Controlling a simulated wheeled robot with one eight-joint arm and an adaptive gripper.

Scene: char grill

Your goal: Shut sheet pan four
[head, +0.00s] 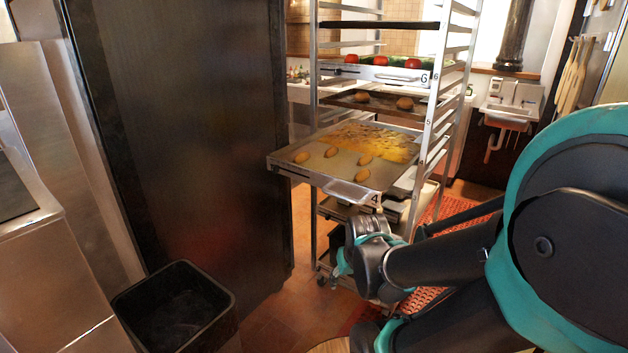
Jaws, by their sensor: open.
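Sheet pan four (300,172), marked with a 4 on its front face, is pulled well out of the metal rack (440,105) toward the front left. Several brown oval pieces and a spread of yellow-orange food lie on it. A grey handle plate shows on its front face. My gripper (377,212) is open just below and at the right end of that front face, near the handle. Its fingers are small and partly hidden by my wrist, so I cannot tell whether they touch the pan.
The pan marked 6 (372,73), with tomatoes and greens, and a darker pan (380,103) sit higher in the rack. A large black panel (175,130) stands close on the left. A black bin (178,305) stands at the front left. Red mat (452,207) covers floor behind my arm.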

